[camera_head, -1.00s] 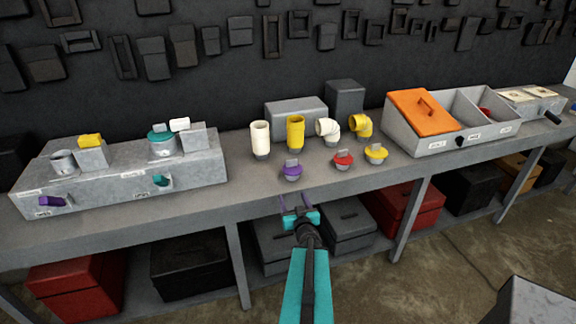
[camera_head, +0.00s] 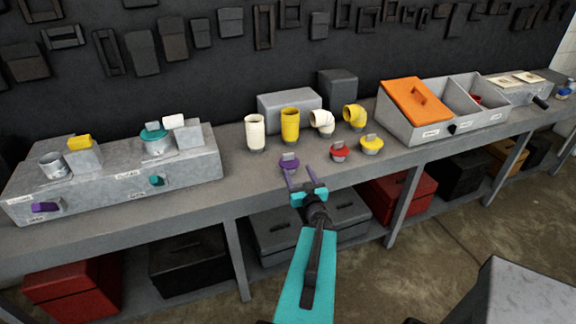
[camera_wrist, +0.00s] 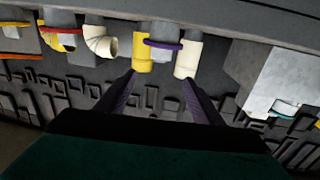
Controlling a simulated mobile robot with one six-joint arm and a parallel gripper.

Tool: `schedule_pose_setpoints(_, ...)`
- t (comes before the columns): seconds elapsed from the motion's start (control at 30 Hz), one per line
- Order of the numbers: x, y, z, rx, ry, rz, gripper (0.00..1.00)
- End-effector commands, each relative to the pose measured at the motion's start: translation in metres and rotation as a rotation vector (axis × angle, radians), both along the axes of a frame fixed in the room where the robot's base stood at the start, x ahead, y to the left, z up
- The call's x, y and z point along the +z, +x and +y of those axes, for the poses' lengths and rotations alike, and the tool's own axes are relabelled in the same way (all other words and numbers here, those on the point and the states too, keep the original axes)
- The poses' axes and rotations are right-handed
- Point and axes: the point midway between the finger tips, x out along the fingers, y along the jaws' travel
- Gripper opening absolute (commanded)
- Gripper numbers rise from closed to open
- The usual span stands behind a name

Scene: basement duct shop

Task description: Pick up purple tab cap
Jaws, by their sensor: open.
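The purple tab cap (camera_head: 289,165), a round purple cap with a grey upright tab, sits on the grey bench near its front edge. My gripper (camera_head: 299,174) is open and empty, with two purple fingers pointing at the bench just in front of the cap. In the head view the cap is nearer the left fingertip. The wrist view shows both fingers (camera_wrist: 159,76) spread apart; I cannot see contact with the cap.
A red cap (camera_head: 340,151) and a yellow cap (camera_head: 371,145) sit to the right. A white pipe (camera_head: 255,132), a yellow pipe (camera_head: 290,126) and two elbows stand behind. A grey box with purple and teal pegs (camera_head: 120,180) is left; an orange-lidded bin (camera_head: 415,103) is right.

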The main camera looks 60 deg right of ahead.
Motion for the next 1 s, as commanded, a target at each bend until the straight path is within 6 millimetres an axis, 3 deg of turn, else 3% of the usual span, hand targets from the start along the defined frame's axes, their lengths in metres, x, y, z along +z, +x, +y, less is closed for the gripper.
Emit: schedule_pose_setpoints(1.0,-0.004,0.024,-0.017,0.007,-0.002,-0.001,0.61)
